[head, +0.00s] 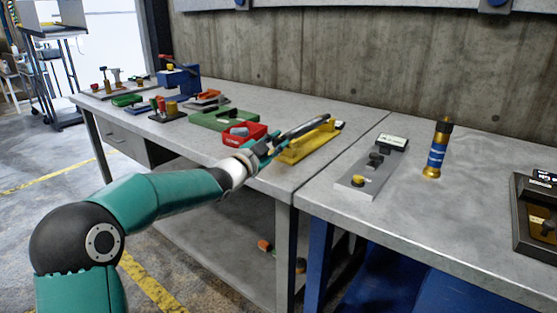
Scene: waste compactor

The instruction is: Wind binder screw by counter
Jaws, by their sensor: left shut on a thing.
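My left gripper (267,149) is at the near left end of a yellow fixture (308,143) on the left workbench. It is shut on the near end of a dark bar (305,128) that runs along the top of the fixture. The fingertips are small and partly hidden, so the exact contact is unclear. A grey plate (354,184) on the right bench carries a yellow knob (358,181), a black block (375,160) and a small box with a display (392,142), perhaps the counter. I cannot tell which part is the binder screw. My right gripper is out of view.
A red tray (245,138) and a green tray (210,121) lie left of my gripper. A blue vise-like device (180,80) stands farther back. A gold and blue cylinder (436,155) stands upright on the right bench (420,215), with clear surface around it. A dark device (537,222) sits far right.

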